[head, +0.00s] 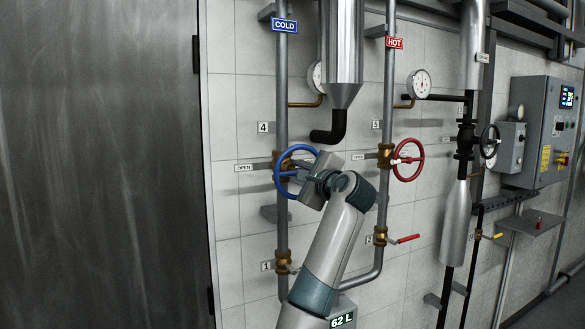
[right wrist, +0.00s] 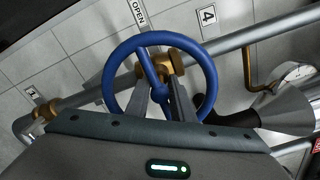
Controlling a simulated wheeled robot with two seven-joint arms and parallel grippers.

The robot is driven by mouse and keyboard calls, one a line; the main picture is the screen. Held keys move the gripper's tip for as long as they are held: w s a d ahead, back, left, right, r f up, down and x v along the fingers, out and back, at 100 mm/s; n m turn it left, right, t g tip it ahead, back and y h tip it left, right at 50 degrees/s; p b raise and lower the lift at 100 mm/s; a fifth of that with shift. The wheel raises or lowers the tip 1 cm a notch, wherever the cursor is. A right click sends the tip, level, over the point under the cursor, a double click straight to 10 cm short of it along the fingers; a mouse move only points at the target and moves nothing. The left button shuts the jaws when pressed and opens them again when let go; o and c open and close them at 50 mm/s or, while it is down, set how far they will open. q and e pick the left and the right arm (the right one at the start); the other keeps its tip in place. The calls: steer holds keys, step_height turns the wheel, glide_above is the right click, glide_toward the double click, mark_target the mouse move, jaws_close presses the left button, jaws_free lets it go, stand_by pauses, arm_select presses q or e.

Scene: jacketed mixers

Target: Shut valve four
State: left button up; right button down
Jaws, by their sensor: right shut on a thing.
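Valve four has a blue handwheel (head: 276,178) on a brass body on the cold pipe, under the label 4 (head: 263,127). The blue wheel also shows large in the right wrist view (right wrist: 109,80). My right gripper (head: 305,178) is at the wheel from the right and hides part of its rim. In the right wrist view its two fingers (right wrist: 160,98) reach into the wheel and are shut on it at a spoke; the exact contact is hard to see. An OPEN sign (head: 244,168) is left of the valve. My left gripper is not in view.
A red handwheel (head: 408,160) on the hot pipe, under label 5, is just to the right. A metal vessel outlet (head: 343,95) with a black elbow hangs above my right arm. Lever valves (head: 283,261) sit below. A control box (head: 541,130) is at far right.

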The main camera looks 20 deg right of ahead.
steer(key=shift+m, duration=0.5)
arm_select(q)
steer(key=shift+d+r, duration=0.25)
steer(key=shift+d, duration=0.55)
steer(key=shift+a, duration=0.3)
arm_select(e)
steer(key=shift+a, duration=0.1)
steer(key=c, duration=1.5)
jaws_free()
steer(key=shift+c, duration=0.2)
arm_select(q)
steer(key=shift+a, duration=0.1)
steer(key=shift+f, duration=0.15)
arm_select(e)
steer(key=shift+s, duration=0.15)
steer(key=shift+s+f+b, duration=0.1)
steer(key=shift+s+b, duration=0.3)
steer(key=shift+s, duration=0.25)
arm_select(q)
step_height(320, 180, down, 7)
steer(key=b, duration=0.6)
arm_select(e)
steer(key=s, duration=1.5)
steer(key=shift+s+d, duration=0.25)
steer(key=shift+s, duration=0.15)
